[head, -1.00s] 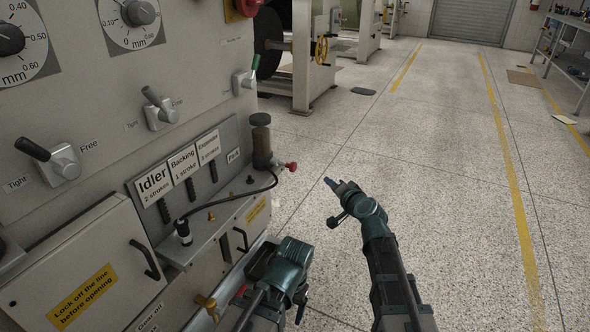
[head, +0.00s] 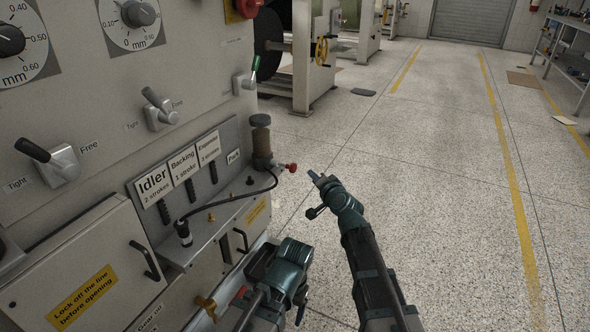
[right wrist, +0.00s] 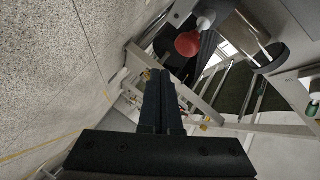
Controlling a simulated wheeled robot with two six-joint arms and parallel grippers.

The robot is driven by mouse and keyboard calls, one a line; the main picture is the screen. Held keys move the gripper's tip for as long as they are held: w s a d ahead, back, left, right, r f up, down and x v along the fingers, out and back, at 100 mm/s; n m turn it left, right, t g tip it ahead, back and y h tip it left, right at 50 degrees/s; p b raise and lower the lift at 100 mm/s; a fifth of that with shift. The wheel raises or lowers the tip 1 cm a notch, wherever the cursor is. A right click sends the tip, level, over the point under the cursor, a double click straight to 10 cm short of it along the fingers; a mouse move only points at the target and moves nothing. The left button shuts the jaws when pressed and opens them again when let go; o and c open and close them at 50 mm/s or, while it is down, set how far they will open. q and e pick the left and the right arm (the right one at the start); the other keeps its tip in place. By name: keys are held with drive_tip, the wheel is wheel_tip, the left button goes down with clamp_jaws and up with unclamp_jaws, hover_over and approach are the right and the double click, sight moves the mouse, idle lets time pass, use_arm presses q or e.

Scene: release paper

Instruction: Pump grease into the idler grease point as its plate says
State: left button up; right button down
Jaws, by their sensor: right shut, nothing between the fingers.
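The Idler plate (head: 153,187) reads "2 strokes" and stands at the left end of the sloped shelf. A black hose coupler (head: 183,232) sits below it, on what looks like the idler point. Its hose (head: 245,194) runs right to the grease pump (head: 261,140), which has a red knob (head: 291,168). The red knob also shows in the right wrist view (right wrist: 188,44). My right gripper (head: 314,176) is shut and empty, just right of the red knob and apart from it. My left gripper (head: 302,290) is low beside the cabinet; its fingers are unclear.
Plates for Backing (head: 183,163) and Expander (head: 209,148) stand beside the Idler plate, with brass fittings (head: 211,217) below. A cabinet door (head: 85,270) and a yellow-handled valve (head: 206,306) are at lower left. The floor at right is open.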

sight(294, 170)
drive_tip(key=shift+w+a, duration=0.3)
drive_tip(key=shift+a, duration=0.4)
drive_tip(key=shift+w+a, duration=0.25)
drive_tip(key=shift+a, duration=0.4)
drive_tip(key=shift+a, duration=0.1)
idle(1.0)
drive_tip(key=shift+w+a, duration=0.15)
drive_tip(key=shift+a, duration=0.15)
drive_tip(key=shift+w+a, duration=0.25)
drive_tip(key=shift+a, duration=0.4)
drive_tip(key=shift+w+a, duration=0.25)
drive_tip(key=shift+a, duration=0.4)
idle(1.4)
drive_tip(key=shift+s+d, duration=0.35)
drive_tip(key=shift+d, duration=0.5)
drive_tip(key=shift+s+d, duration=0.35)
drive_tip(key=shift+d, duration=0.45)
drive_tip(key=shift+d, duration=0.1)
drive_tip(key=shift+s+d, duration=0.3)
drive_tip(key=shift+d, duration=0.45)
drive_tip(key=shift+s+d, duration=0.35)
drive_tip(key=shift+d, duration=0.4)
drive_tip(key=shift+s+d, duration=0.3)
drive_tip(key=shift+d, duration=0.45)
